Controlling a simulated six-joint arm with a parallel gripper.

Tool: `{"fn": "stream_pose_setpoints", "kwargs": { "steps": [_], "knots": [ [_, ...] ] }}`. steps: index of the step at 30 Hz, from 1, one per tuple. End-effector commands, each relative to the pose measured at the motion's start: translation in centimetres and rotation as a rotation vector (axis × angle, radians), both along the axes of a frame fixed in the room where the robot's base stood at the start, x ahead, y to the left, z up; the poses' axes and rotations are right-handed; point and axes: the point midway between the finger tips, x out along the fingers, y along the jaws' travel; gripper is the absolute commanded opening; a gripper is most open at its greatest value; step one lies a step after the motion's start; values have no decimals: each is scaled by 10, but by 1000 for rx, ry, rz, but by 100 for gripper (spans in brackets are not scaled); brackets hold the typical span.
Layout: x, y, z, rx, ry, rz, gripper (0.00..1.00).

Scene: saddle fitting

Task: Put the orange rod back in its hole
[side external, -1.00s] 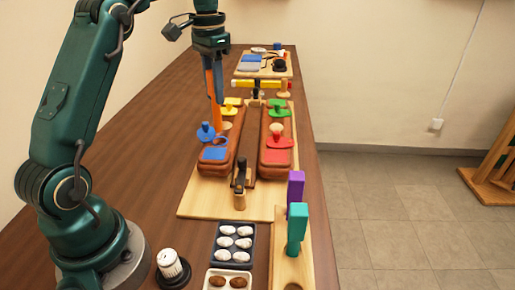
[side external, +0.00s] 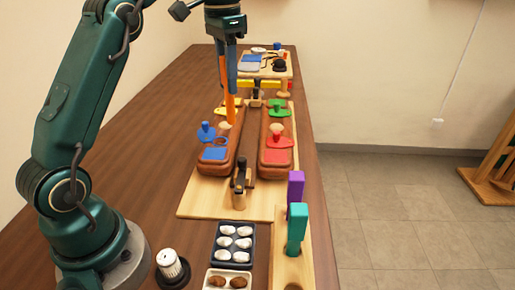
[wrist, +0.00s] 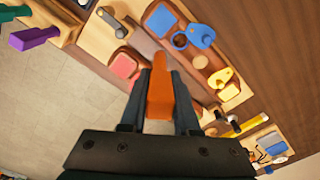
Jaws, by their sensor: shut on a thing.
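My gripper (side external: 227,78) is shut on the orange rod (side external: 230,105) and holds it pointing down above the left brown saddle piece (side external: 222,168). In the wrist view the orange rod (wrist: 160,90) sits between the two dark fingers of my gripper (wrist: 158,90). Its lower end is close to a tan knob on the left saddle piece; I cannot tell whether they touch. A pale wooden block (side external: 305,268) at the front holds a teal peg (side external: 297,228) and a purple peg (side external: 296,186) upright. A dark hole shows at its near end, partly cut off by the frame.
Blue, yellow, green and red pieces lie on the two saddle pieces. A dark tray of white stones (side external: 235,243) and a black-and-white knob (side external: 171,268) are in front. Bare table lies left.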

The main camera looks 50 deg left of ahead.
Motion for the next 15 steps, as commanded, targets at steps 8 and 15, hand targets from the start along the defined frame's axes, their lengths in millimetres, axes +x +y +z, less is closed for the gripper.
{"fn": "stream_pose_setpoints", "kwargs": {
  "steps": [8, 15],
  "knots": [
    [-28, -107, 12, -5, 0, -95, 0],
    [-53, -142, 5, -8, 15, -10, 0]
  ]
}}
